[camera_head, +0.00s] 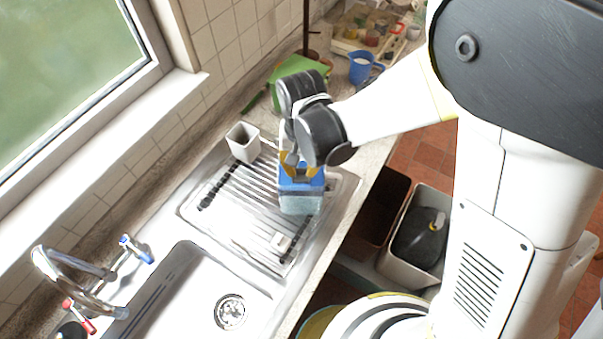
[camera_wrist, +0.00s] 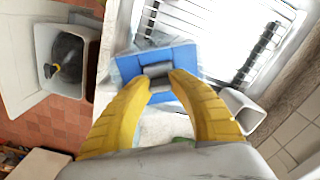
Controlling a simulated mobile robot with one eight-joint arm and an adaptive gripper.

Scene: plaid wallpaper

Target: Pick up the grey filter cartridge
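The grey filter cartridge (camera_wrist: 157,70) shows in the wrist view as a small grey block at the middle of a blue top. The blue top belongs to a box-like container (camera_head: 301,204) with a clear, pale lower part, standing on the draining board. My gripper (camera_wrist: 160,81) is over the container, pointing down. Its two yellow fingertips close in on the grey block from both sides and appear to touch it. In the head view my gripper (camera_head: 298,172) is at the blue top, and the cartridge is hidden there. The cartridge's lower part is hidden.
A white square cup (camera_head: 243,143) stands beside the container, towards the wall. A small pale block (camera_head: 281,241) lies on the ribbed draining board (camera_head: 235,229). The sink (camera_head: 190,300) and tap (camera_head: 75,272) are nearer. A blue jug (camera_head: 364,69) stands farther back.

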